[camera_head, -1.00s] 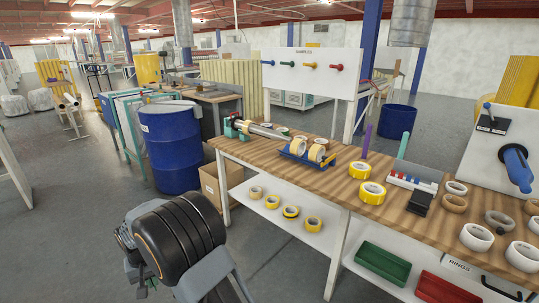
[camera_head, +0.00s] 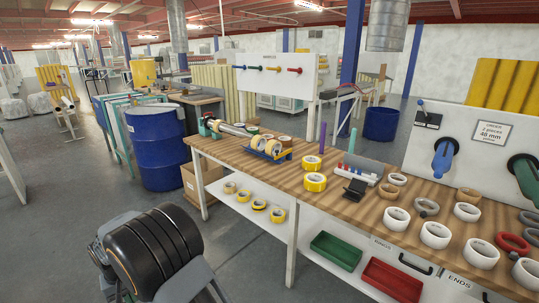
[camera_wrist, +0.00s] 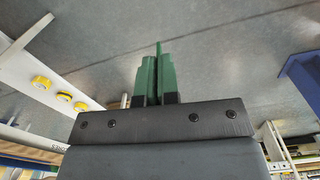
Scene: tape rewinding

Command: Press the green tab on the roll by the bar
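A silver bar (camera_head: 236,129) lies on a green-ended machine at the far left end of the wooden table (camera_head: 330,200). Tan and yellow rolls (camera_head: 272,148) stand in a blue holder beside the bar, with brown rolls (camera_head: 284,140) just behind. I cannot make out a green tab on any roll at this size. My gripper (camera_wrist: 157,72) shows in the wrist view with its green fingers together and nothing between them. It is over grey floor, away from the tabletop. In the head view my arm is at bottom left and the fingers are not seen.
Yellow rolls (camera_head: 314,182), a black stand (camera_head: 356,190) and several white rolls (camera_head: 435,235) sit along the table. Yellow rolls and green (camera_head: 337,250) and red (camera_head: 392,280) trays are on the lower shelf. A blue barrel (camera_head: 157,148) stands left. Floor before the table is clear.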

